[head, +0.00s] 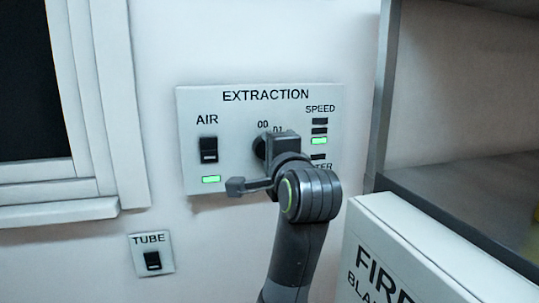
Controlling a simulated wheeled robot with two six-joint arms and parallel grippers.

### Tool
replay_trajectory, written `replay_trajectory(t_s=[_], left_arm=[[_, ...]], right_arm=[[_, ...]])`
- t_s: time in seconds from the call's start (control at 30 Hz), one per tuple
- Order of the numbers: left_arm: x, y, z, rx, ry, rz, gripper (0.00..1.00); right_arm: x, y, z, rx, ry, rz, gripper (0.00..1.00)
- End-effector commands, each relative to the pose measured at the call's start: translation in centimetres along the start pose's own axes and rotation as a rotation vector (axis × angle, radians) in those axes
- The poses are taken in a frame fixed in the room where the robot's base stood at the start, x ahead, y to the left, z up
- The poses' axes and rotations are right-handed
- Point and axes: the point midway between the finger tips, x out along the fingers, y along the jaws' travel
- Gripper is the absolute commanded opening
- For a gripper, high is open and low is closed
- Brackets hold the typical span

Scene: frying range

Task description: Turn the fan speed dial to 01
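The fan speed dial (259,148) is a dark round knob in the middle of the EXTRACTION panel (220,103). Only its left edge shows; the rest is hidden behind my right gripper (279,148). The labels 00 and 01 show just above the dial, the 01 partly covered. I cannot see where the dial points. My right gripper is at the dial, with its fingers hidden, so I cannot tell whether it grips it. Under SPEED, the lowest of three indicator bars (319,141) is lit green. My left gripper is not in view.
An AIR switch (209,150) with a lit green lamp (211,180) is on the panel's left. A TUBE switch (152,260) is lower on the wall. A window frame (100,100) is at left. A metal shelf (450,215) and a white fire blanket box (400,250) stand close on the right.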

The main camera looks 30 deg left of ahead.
Motion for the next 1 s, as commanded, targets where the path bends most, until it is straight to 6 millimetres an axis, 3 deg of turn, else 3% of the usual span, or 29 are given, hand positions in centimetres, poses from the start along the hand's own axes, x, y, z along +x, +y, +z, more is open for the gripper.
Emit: replay_trajectory(t_s=[0.4, 0.43, 0.6, 1.0], left_arm=[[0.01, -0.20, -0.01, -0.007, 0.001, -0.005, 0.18], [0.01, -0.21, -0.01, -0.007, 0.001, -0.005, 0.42], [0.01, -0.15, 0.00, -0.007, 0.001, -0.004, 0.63], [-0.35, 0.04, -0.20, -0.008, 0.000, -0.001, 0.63]], right_arm=[[0.00, -0.06, 0.02, 0.000, 0.000, -0.001, 0.00], [0.00, -0.07, 0.01, 0.000, 0.000, -0.001, 0.00], [0.00, -0.15, 0.02, 0.001, 0.000, -0.002, 0.00], [0.27, -0.36, 0.00, 0.002, 0.001, -0.004, 0.00]])
